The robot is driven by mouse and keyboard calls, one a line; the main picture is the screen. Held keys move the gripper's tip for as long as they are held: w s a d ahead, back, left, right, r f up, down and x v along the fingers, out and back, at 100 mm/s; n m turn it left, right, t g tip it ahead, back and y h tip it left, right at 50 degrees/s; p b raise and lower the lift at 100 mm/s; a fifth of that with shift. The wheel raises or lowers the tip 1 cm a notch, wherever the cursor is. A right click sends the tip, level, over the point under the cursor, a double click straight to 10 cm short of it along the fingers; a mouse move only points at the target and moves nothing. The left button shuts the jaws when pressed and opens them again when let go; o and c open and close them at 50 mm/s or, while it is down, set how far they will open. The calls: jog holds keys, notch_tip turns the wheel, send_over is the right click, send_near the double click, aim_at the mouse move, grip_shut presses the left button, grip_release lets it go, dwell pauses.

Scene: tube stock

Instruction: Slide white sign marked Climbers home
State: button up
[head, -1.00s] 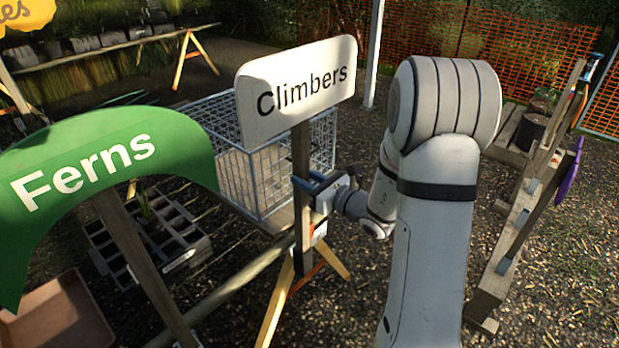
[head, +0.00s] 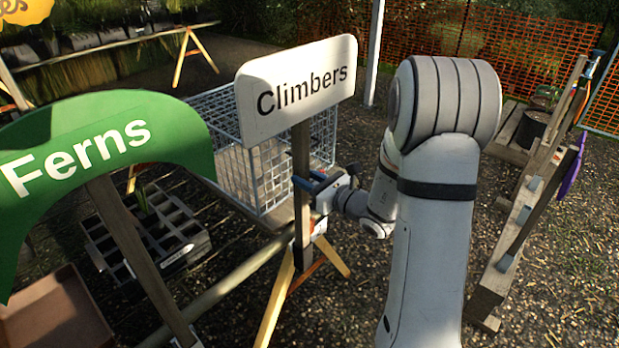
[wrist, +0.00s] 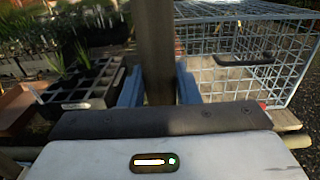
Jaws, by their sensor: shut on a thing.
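The white sign marked Climbers (head: 296,88) stands upright on a brown wooden post (head: 302,190) in the head view. My gripper (head: 312,185) is shut on that post, below the sign board. In the wrist view the post (wrist: 157,55) rises between the two blue fingers (wrist: 158,88). The board itself is out of the wrist view.
A green Ferns sign (head: 95,145) stands close on the left. A wire basket (head: 215,140) is just behind the post; it also shows in the wrist view (wrist: 285,60). A black tray (head: 190,240) sits low at left. A wooden rack (head: 497,270) stands on the right.

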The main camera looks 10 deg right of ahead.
jog(key=o, duration=1.1)
jog(key=shift+o, duration=0.2)
jog(key=shift+f, duration=0.1)
jog(key=shift+s+d, duration=0.15)
jog(key=shift+s, duration=0.05)
jog(key=b+v, duration=0.1)
jog(key=v, duration=0.6)
jog(key=shift+s, duration=0.15)
